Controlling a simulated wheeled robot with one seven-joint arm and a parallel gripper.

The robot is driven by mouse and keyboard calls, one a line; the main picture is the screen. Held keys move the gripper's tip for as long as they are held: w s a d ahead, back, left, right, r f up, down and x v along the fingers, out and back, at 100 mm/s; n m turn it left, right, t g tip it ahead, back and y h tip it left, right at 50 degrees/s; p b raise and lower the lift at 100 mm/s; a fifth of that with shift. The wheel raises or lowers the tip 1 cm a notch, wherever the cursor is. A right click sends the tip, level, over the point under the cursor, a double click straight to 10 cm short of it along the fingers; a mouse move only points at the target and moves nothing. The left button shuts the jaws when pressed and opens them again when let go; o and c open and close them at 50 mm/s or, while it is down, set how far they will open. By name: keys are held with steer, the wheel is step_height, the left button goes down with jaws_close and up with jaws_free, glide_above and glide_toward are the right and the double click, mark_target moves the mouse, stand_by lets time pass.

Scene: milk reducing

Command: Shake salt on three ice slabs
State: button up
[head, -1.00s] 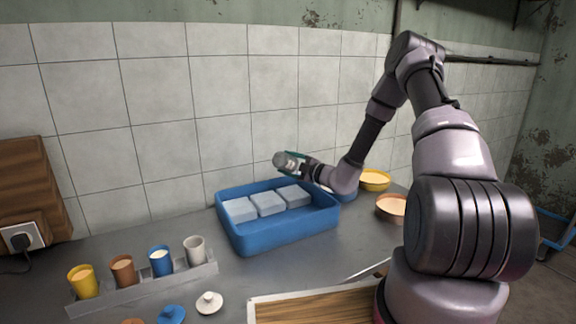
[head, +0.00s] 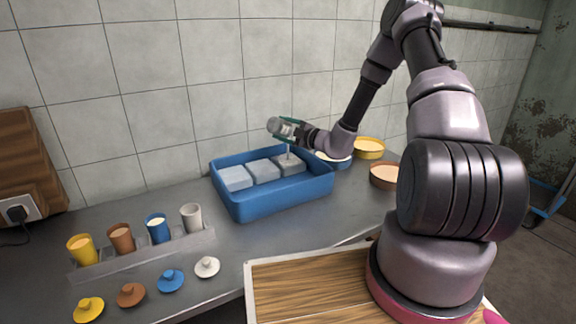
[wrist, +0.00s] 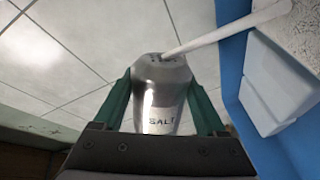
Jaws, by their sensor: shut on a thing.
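My gripper (head: 286,129) is shut on a metal salt shaker (head: 276,126), held tilted above the back right of the blue tray (head: 262,207). The wrist view shows the shaker (wrist: 160,100) between the green fingers, marked "SALT", with a white stream leaving its holed top. Three ice slabs sit in a row in the tray: a pale left slab (head: 236,178), a pale middle slab (head: 262,168) and a greyer, speckled right slab (head: 290,167). The stream falls onto the right slab.
A rack (head: 150,254) of several coloured cups stands at the left, with several lids, including a blue lid (head: 170,280), in front. A yellow bowl (head: 369,150) and a brown bowl (head: 384,178) stand right of the tray. A wooden board (head: 310,285) is in front.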

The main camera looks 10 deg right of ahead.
step_height(320, 180, up, 3)
steer(key=shift+f, duration=1.9)
steer(key=s+a, duration=0.3)
steer(key=a, duration=0.7)
steer(key=shift+s+a, duration=0.15)
steer(key=shift+s, duration=0.05)
steer(key=shift+r, duration=0.1)
stand_by(0.4)
